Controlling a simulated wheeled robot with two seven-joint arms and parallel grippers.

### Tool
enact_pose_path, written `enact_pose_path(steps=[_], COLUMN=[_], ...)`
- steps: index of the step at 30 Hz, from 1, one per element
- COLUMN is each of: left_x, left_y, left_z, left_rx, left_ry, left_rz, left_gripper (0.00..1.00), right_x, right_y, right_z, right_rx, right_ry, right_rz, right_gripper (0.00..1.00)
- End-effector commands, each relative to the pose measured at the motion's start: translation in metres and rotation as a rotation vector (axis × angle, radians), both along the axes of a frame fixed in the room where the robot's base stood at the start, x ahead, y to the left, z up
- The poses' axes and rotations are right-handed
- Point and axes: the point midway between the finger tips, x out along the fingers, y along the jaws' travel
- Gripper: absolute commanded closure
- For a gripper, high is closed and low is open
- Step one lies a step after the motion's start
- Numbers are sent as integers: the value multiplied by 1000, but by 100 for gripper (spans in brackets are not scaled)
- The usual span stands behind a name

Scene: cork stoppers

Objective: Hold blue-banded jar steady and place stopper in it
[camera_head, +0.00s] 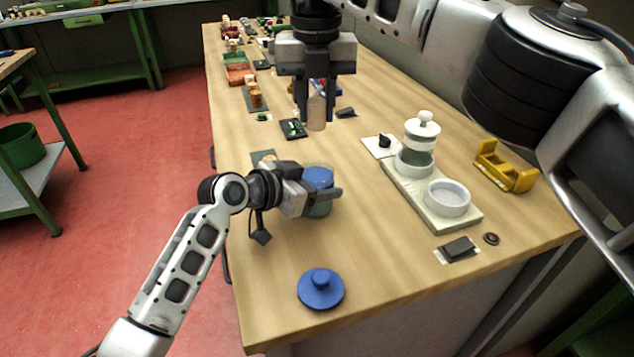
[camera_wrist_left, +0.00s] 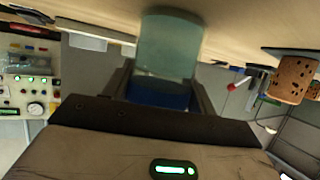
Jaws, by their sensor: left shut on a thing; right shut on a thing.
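The blue-banded jar (camera_head: 318,177) stands on the table, greenish glass below its blue upper part. My left gripper (camera_head: 316,193) is shut around it from the left and hides part of its side. In the left wrist view the jar's pale glass (camera_wrist_left: 170,45) and blue band (camera_wrist_left: 160,95) show between the fingers. My right gripper (camera_head: 317,103) points down and is shut on a pale cork stopper (camera_head: 317,114). The stopper is above the table, behind the jar in the head view and apart from it.
A blue knobbed lid (camera_head: 321,289) lies near the front edge. To the right are a white tray (camera_head: 437,211) with a lidded jar (camera_head: 418,145) and dish (camera_head: 447,198), and a yellow stand (camera_head: 505,167). Several small items line the far table. A speckled brown cylinder (camera_wrist_left: 293,78) shows in the wrist view.

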Motion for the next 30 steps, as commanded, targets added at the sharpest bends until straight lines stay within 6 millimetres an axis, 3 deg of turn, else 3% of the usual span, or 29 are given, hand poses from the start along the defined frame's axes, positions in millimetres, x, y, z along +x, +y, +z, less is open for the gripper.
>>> enact_pose_path(steps=[30], left_x=[0], left_y=[0], left_z=[-1], left_rx=[1], left_ry=[2], left_rz=[0], left_gripper=[76], right_x=[0], right_y=[0], right_z=[-68], right_rx=[0], right_ry=[1], right_rz=[0], right_gripper=[94])
